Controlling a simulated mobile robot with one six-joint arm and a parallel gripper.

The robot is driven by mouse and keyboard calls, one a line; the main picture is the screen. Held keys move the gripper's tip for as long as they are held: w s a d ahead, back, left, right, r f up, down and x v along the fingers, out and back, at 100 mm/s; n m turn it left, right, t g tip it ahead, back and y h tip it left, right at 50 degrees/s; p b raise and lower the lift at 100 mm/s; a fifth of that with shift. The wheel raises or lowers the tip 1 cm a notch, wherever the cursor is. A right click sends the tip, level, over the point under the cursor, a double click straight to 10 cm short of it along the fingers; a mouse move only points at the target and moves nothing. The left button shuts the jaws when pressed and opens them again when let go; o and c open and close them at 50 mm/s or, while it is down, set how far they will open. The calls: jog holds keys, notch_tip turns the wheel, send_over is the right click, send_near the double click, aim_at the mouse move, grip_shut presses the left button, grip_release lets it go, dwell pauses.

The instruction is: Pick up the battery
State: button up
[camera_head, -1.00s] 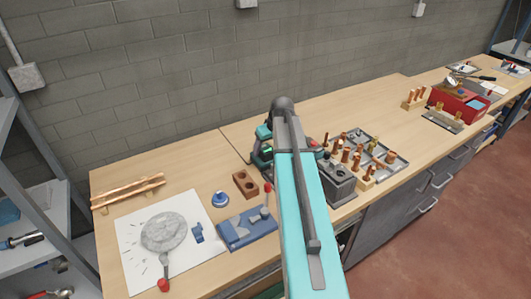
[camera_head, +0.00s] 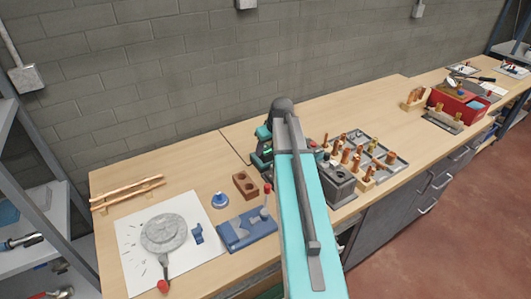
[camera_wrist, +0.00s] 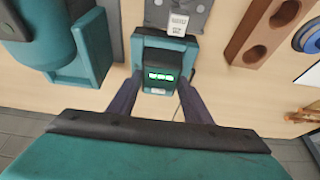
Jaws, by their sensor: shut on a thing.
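The battery (camera_wrist: 161,70) is a dark teal block with a lit green display, in the middle of the wrist view. My gripper (camera_wrist: 160,82) has its two dark fingers on either side of the battery, shut on it. The battery stands against a teal and dark holder or charger (camera_wrist: 166,43); I cannot tell whether it is seated in it or clear of it. In the head view a small green light shows at the teal unit (camera_head: 266,151), and my arm hides the gripper itself.
A teal tool body (camera_wrist: 80,45) stands close on the left in the wrist view. A brown block with holes (camera_head: 245,184), a blue fixture (camera_head: 246,230) and a paper sheet (camera_head: 140,225) lie left of my arm. Trays with copper fittings (camera_head: 385,160) are on the right.

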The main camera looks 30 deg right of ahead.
aim_at(267, 150)
jog(key=shift+r, duration=0.25)
jog(key=shift+r+b, duration=0.95)
jog(key=shift+r, duration=0.6)
jog(key=s+a+r+b, duration=0.1)
jog(key=s+a+b, duration=0.3)
jog(key=s+b, duration=0.4)
jog(key=shift+s+a+r, duration=0.15)
jog(key=shift+s+a, duration=0.05)
jog(key=shift+s, duration=3.4)
jog(key=shift+s+r, duration=0.1)
jog(key=shift+s, duration=0.1)
